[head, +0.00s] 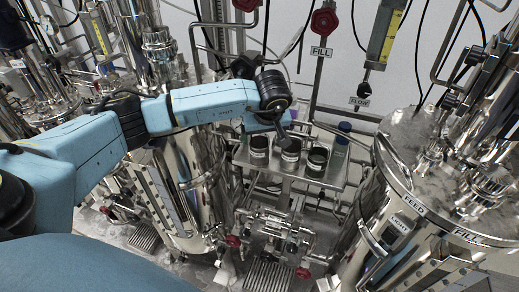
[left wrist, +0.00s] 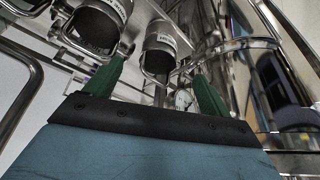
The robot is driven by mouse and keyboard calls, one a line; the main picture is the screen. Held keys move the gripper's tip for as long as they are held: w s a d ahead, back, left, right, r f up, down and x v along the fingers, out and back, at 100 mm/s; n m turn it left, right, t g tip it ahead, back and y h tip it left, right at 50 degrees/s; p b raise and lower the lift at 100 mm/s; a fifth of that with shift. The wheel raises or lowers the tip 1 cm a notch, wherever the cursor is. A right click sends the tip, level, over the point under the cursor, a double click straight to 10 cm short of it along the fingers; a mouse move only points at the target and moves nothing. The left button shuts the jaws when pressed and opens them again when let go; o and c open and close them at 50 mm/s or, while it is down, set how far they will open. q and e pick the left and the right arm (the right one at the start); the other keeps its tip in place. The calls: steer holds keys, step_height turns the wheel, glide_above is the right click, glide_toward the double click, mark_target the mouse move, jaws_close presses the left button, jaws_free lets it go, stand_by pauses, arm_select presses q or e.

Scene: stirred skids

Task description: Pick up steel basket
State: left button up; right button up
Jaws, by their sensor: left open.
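Several steel cup-like vessels with labels stand in a row on a metal shelf; I take these for the steel baskets. In the head view they are the left one (head: 258,151), the middle one (head: 290,155) and the right one (head: 316,161). My left gripper (head: 284,137) is above the row, close to the middle one, and partly hidden by my own wrist. In the left wrist view its two green fingers (left wrist: 158,86) are apart. One labelled vessel (left wrist: 163,38) with a wire handle shows beyond the gap between them, and another (left wrist: 100,22) is to its left. Contact cannot be told.
The metal shelf (head: 335,181) also holds a blue-capped bottle (head: 341,139) at its right end. Large steel tanks stand on the left (head: 195,190) and right (head: 430,165). Red valve handles (head: 323,22) and pipes are behind the shelf. Free room around the shelf is narrow.

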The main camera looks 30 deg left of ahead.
mark_target(260, 144)
arm_select(q)
steer(key=x, duration=0.5)
steer(key=shift+w+a+p, duration=0.35)
steer(key=c, duration=1.4)
steer(key=shift+o, duration=0.2)
steer(key=shift+r, duration=0.1)
steer(key=shift+r+b, duration=0.1)
steer(key=shift+b, duration=0.25)
steer(key=shift+s+d, duration=0.2)
steer(key=shift+d, duration=0.05)
steer(key=s+d+b, duration=0.3)
steer(key=s+d, duration=0.9)
steer(key=shift+d, duration=0.25)
steer(key=shift+r, duration=0.25)
